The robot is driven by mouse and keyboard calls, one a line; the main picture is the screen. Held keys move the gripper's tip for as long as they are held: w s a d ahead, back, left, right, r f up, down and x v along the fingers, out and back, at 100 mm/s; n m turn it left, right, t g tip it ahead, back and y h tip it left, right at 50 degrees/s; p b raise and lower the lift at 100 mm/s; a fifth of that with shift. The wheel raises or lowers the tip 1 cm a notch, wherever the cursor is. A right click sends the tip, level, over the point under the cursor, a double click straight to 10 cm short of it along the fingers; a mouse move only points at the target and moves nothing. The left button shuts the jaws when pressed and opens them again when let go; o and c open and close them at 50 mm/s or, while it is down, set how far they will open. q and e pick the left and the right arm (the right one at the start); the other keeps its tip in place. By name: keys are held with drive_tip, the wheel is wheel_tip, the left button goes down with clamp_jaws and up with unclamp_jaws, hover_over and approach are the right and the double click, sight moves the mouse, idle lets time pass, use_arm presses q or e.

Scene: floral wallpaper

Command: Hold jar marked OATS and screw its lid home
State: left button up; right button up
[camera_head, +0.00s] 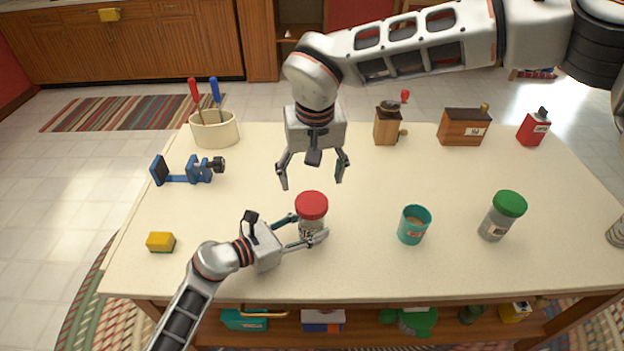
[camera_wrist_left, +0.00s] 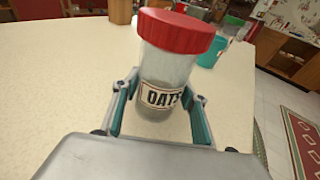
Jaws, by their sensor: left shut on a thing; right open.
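The OATS jar (camera_head: 311,225) is clear with a red lid (camera_head: 312,204) and stands upright on the table. In the left wrist view the OATS label (camera_wrist_left: 160,97) faces the camera, and the red lid (camera_wrist_left: 177,30) sits on top of the jar. Whether the lid is fully seated I cannot tell. My left gripper (camera_head: 306,231) is shut around the jar's body from the lower left; its fingers also show on both sides of the jar in the left wrist view (camera_wrist_left: 158,112). My right gripper (camera_head: 312,182) is open and empty, pointing down above and just behind the lid.
A teal cup (camera_head: 412,225) and a green-lidded jar (camera_head: 501,216) stand to the right. A blue clamp (camera_head: 187,171), a yellow sponge (camera_head: 161,242) and a cream utensil pot (camera_head: 214,130) are at left. A grinder (camera_head: 387,126), wooden box (camera_head: 464,128) and red tin (camera_head: 533,129) line the back.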

use_arm(q)
drive_tip(key=o, duration=1.1)
drive_tip(key=shift+o, duration=0.2)
drive_tip(key=v, duration=1.2)
drive_tip(key=shift+s, duration=0.15)
